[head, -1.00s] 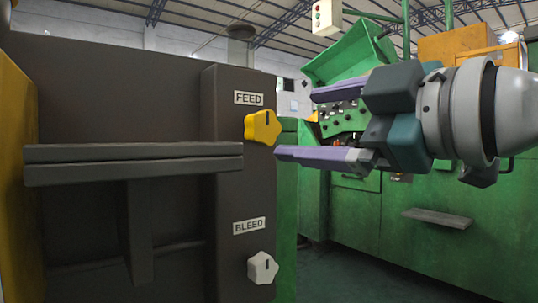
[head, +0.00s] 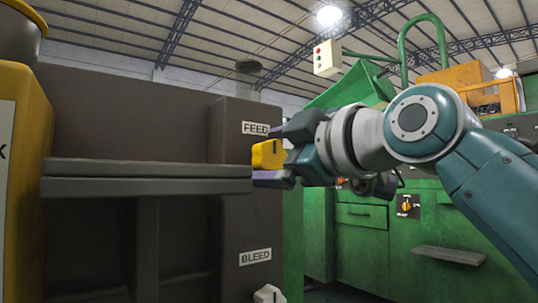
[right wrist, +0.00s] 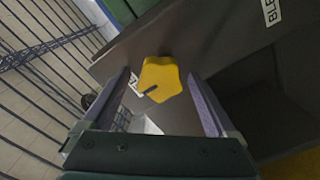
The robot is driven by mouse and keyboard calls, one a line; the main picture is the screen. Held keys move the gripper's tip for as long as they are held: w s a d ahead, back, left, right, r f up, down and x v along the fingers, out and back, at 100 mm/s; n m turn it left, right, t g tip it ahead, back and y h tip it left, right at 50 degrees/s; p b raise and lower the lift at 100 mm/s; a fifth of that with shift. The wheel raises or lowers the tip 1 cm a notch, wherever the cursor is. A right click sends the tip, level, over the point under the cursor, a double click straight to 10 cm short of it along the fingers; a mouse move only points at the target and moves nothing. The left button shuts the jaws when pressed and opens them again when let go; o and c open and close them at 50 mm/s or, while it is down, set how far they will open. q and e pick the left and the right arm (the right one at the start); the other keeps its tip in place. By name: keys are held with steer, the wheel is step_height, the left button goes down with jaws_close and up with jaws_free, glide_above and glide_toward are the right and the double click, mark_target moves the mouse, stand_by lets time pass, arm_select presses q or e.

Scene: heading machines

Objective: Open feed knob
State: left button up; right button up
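The yellow feed knob (head: 266,153) sits on the dark panel below the FEED label (head: 255,128). My right gripper (head: 268,157) reaches in from the right, with one purple finger above the knob and one below it. In the right wrist view the star-shaped knob (right wrist: 160,78), with a dark pointer mark, lies between the two fingers (right wrist: 158,80). A gap shows on each side, so the gripper is open and around the knob. The finger ends are partly hidden in the head view. My left gripper is not in view.
A white bleed knob (head: 268,294) is below the BLEED label (head: 255,257) on the same panel. A dark ledge (head: 150,178) juts out left of the feed knob. Green machines (head: 345,240) stand behind on the right.

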steer(key=c, duration=1.3)
steer(key=shift+r+m+p, duration=0.15)
steer(key=shift+m+p, duration=0.35)
steer(key=shift+p, duration=0.4)
steer(key=shift+c, duration=0.2)
steer(key=m+p, duration=0.5)
steer(key=p, duration=0.1)
steer(key=shift+w+d+r+m+p, duration=0.1)
steer(key=shift+d+m+p, duration=0.05)
steer(key=shift+m+p, duration=0.55)
steer(key=shift+m, duration=0.1)
steer(key=m+p, duration=0.2)
steer(key=m, duration=0.2)
steer(key=shift+w+d+m, duration=0.1)
steer(key=shift+d+m, duration=0.05)
steer(key=shift+m, duration=0.15)
steer(key=m+p, duration=0.1)
steer(key=m, duration=0.2)
steer(key=shift+d+f+m+p, duration=0.15)
steer(key=shift+m+p, duration=0.1)
steer(key=shift+m, duration=0.4)
steer(key=shift+a+f+m+p, duration=0.1)
steer(key=shift+m+p, duration=0.1)
steer(key=shift+m, duration=0.45)
